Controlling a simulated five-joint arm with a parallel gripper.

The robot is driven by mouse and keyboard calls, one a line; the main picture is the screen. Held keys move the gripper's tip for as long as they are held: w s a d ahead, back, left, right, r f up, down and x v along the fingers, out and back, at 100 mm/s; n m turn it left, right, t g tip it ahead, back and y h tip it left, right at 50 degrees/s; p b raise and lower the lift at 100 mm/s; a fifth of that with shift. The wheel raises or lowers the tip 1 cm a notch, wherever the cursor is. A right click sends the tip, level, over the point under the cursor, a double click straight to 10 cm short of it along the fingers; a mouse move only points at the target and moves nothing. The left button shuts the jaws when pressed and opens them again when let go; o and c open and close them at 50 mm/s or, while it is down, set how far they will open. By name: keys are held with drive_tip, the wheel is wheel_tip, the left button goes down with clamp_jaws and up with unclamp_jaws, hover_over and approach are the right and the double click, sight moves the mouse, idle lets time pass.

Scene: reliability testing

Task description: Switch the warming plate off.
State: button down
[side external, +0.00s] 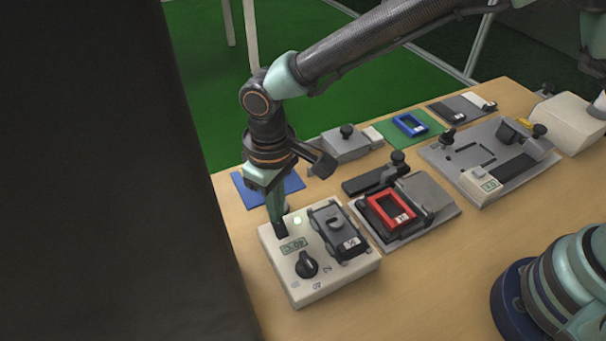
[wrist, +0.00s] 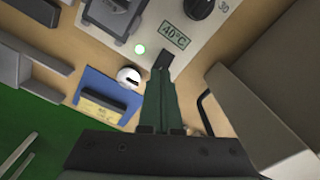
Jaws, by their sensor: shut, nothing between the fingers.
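The warming plate (side external: 313,284) is a white box at the table's near left. It has a dark plate unit (side external: 338,230), a black knob (side external: 306,264) and a display (side external: 293,246) that reads 40°C in the wrist view (wrist: 174,36). Its small indicator lamp (side external: 297,220) glows pale green, also in the wrist view (wrist: 140,49). My gripper (side external: 281,229) is shut and empty, pointing down at the box's back left corner beside the display. Its dark tips show in the wrist view (wrist: 162,58). They hide what lies beneath; I cannot tell whether they touch.
A blue pad (side external: 252,190) lies behind the box. A fixture with a red frame (side external: 390,210) stands close to its right. A grey fixture (side external: 490,155) and a green mat with a blue frame (side external: 410,124) lie farther back. Bare table (side external: 420,285) is in front.

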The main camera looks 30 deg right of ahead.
drive_tip(key=shift+f, duration=0.65)
idle(0.3)
drive_tip(key=shift+r, duration=3.55)
drive_tip(key=w+d+r+m+t+y, duration=0.1)
drive_tip(key=d+r, duration=0.4)
drive_tip(key=d, duration=0.3)
drive_tip(key=w+d+r+m+t, duration=0.1)
drive_tip(key=d+r+m, duration=0.1)
drive_tip(key=d+r, duration=0.4)
drive_tip(key=s+d+m+t, duration=0.1)
drive_tip(key=s+d, duration=0.1)
drive_tip(key=d, duration=0.4)
drive_tip(key=s+d+r+m+t, duration=0.1)
drive_tip(key=s+d, duration=0.2)
drive_tip(key=d, duration=0.3)
drive_tip(key=s+d+m+t+h, duration=0.1)
drive_tip(key=s+d, duration=0.2)
drive_tip(key=d, duration=0.3)
drive_tip(key=shift+r+t, duration=0.15)
drive_tip(key=shift+t, duration=0.15)
